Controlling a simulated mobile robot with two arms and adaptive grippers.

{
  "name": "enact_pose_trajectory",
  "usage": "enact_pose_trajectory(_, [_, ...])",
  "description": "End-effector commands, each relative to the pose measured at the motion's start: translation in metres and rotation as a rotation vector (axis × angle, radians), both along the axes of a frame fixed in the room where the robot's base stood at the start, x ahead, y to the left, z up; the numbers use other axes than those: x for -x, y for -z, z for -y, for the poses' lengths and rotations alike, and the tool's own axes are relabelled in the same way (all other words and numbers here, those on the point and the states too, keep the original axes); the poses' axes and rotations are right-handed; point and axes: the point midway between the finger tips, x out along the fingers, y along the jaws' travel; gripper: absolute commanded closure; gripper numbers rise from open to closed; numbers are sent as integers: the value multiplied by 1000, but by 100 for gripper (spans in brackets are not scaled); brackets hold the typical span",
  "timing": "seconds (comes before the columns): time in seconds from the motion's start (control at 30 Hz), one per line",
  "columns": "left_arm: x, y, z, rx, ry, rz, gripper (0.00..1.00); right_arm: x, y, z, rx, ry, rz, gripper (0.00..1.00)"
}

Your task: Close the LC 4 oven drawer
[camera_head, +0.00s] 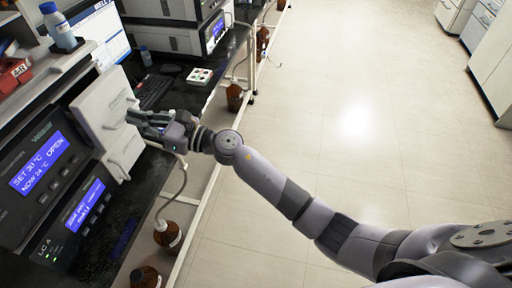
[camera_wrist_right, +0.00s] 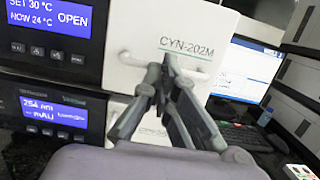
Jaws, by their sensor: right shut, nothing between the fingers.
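The LC 4 column stack (camera_head: 45,165) stands on the bench at the left, with blue displays; the upper one reads "SET 30 °C", "NOW 24 °C" and "OPEN". The white oven drawer front (camera_head: 100,112) stands out from the stack. In the right wrist view the drawer front (camera_wrist_right: 135,75) carries the label "CYN-202M". My right gripper (camera_head: 133,116) is shut and empty, its fingertips at the drawer front, just below the label in the wrist view (camera_wrist_right: 163,66). I cannot tell whether they touch it. My left gripper is not in view.
A lower unit (camera_head: 75,228) with its own display sits under the oven. Brown bottles (camera_head: 168,234) hang or stand along the bench front. A monitor (camera_head: 100,35) and keyboard (camera_head: 154,91) are behind the drawer. The floor (camera_head: 330,130) at the right is clear.

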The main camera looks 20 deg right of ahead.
Motion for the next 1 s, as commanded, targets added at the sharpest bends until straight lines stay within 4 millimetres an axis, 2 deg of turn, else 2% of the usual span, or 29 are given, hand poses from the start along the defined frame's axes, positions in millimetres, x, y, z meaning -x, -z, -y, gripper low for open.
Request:
enact_pose_trajectory(0.03, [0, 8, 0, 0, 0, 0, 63, -6, 3, -9, 0, -2, 2, 100])
enact_pose_trajectory(0.1, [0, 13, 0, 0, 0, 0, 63, -12, 2, -18, -1, -1, 2, 100])
enact_pose_trajectory(0.33, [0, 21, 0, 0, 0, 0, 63, -25, 1, -37, 0, 0, 0, 100])
enact_pose_trajectory(0.6, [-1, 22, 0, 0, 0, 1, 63, -29, -1, -43, -1, 0, 1, 100])
enact_pose_trajectory(1.0, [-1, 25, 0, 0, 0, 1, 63, -30, -1, -40, -4, 2, 3, 100])
